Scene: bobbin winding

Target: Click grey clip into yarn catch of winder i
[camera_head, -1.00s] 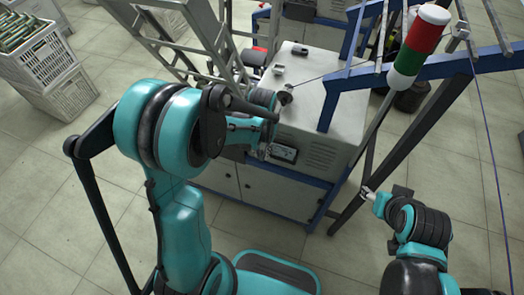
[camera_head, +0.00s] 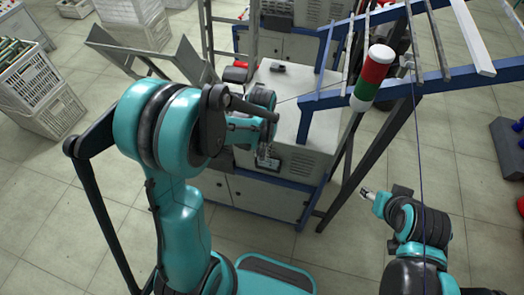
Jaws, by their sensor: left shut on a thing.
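The winder is a pale grey cabinet (camera_head: 312,128) with a blue frame, in the middle of the view. My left gripper (camera_head: 267,158) is at its front left side, by a dark panel (camera_head: 295,162). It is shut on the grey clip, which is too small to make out. My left arm hides part of the winder's left side, and I cannot make out the yarn catch. My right gripper (camera_head: 367,192) is to the right of the winder, clear of it; its finger opening is too small to judge.
A red, green and white signal lamp (camera_head: 373,78) and blue beams (camera_head: 400,88) stand over the winder's right side. A thin yarn crosses above the winder top. White crates (camera_head: 40,95) are at the left.

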